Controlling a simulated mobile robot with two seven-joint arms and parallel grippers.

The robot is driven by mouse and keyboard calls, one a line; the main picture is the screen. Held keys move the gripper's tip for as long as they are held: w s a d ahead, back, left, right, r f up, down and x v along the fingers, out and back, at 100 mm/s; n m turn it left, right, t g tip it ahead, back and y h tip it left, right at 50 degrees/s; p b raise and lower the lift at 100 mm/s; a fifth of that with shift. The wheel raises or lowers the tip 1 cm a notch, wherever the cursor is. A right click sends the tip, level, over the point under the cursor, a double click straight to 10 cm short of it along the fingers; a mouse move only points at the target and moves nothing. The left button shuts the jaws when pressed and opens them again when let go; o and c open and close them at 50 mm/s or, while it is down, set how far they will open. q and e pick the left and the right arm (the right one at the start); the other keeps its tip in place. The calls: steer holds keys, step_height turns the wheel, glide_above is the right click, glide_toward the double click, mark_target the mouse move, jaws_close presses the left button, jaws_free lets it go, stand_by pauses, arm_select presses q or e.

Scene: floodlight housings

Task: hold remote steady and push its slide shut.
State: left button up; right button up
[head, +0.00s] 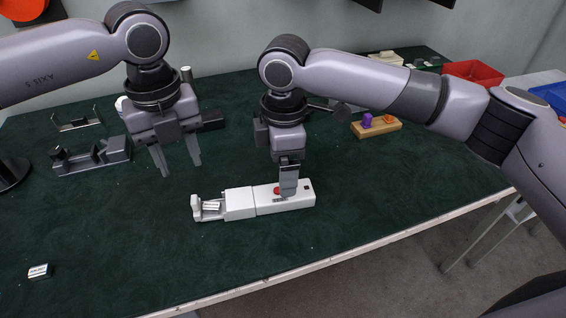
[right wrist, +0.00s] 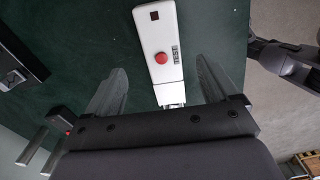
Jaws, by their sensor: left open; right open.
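The white remote (head: 290,205) lies on the dark green table, with a red button and a dark square on top. Its white slide (head: 240,203) is at the left part, and beyond it an open compartment shows silvery cylinders (head: 211,206). My right gripper (head: 289,192) is over the button half, open. In the right wrist view the remote (right wrist: 157,35) runs between its spread fingers; I cannot tell whether they touch it. My left gripper (head: 180,167) is open and empty, above the table behind and left of the remote.
Grey fixtures (head: 92,158) stand at the left. A wooden block (head: 376,129) with purple and orange pegs stands behind right, a red bin (head: 474,73) farther back. The table in front of the remote is clear.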

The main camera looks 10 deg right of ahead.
mark_target(268, 199)
steer(key=shift+s+f, duration=0.15)
steer(key=shift+f, duration=0.15)
step_height(268, 199, down, 7)
steer(key=shift+r, duration=0.15)
steer(key=shift+c, duration=1)
steer(key=c, duration=0.9)
